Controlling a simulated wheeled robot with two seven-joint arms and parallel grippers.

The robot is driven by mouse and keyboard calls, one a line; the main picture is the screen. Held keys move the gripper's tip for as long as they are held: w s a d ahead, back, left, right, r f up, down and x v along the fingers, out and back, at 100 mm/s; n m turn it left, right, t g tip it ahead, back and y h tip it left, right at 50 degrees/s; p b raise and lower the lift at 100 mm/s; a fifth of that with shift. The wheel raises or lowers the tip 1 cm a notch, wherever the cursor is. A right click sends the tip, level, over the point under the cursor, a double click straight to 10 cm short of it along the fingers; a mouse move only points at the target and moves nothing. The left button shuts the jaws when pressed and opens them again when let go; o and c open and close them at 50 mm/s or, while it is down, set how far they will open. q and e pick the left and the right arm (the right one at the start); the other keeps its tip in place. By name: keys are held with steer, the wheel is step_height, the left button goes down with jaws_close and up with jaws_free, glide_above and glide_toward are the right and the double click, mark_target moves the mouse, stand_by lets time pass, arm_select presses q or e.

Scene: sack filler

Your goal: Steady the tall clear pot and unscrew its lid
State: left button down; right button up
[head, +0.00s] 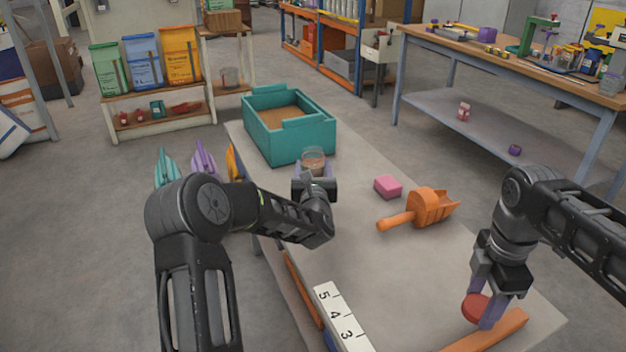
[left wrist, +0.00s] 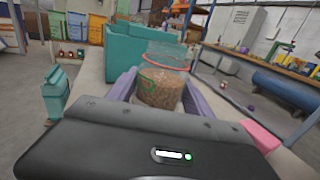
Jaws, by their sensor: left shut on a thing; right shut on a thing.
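The tall clear pot (head: 314,156) stands on the table in front of the teal bin, filled partway with brown grains. In the left wrist view the pot (left wrist: 160,87) has a clear upper part, a red ring and a green mark, and its top looks open. My left gripper (head: 315,172) is shut around the pot's sides, with a purple finger on each side. My right gripper (head: 482,309) is shut on a red round lid (head: 473,306) at the table's front right, well apart from the pot. Part of the lid is hidden by a finger.
The teal bin (head: 312,146) stands right behind the pot. A pink block (head: 388,187) and an orange scoop (head: 430,207) lie to the pot's right. An orange bar (head: 492,334) lies by the right gripper, and a numbered strip (head: 342,318) at the front.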

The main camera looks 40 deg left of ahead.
arm_select(q)
steer(key=shift+f, duration=1.8)
steer(key=shift+f, duration=0.15)
steer(key=shift+c, duration=2.1)
jaws_free()
steer(key=shift+r, duration=0.2)
steer(key=shift+s+d+f, duration=0.1)
steer(key=shift+s+d, duration=0.1)
steer(key=shift+s, duration=0.05)
steer(key=v, duration=1.1)
steer(key=shift+s+d+b, duration=0.15)
steer(key=shift+s+b, duration=0.05)
steer(key=shift+b, duration=0.2)
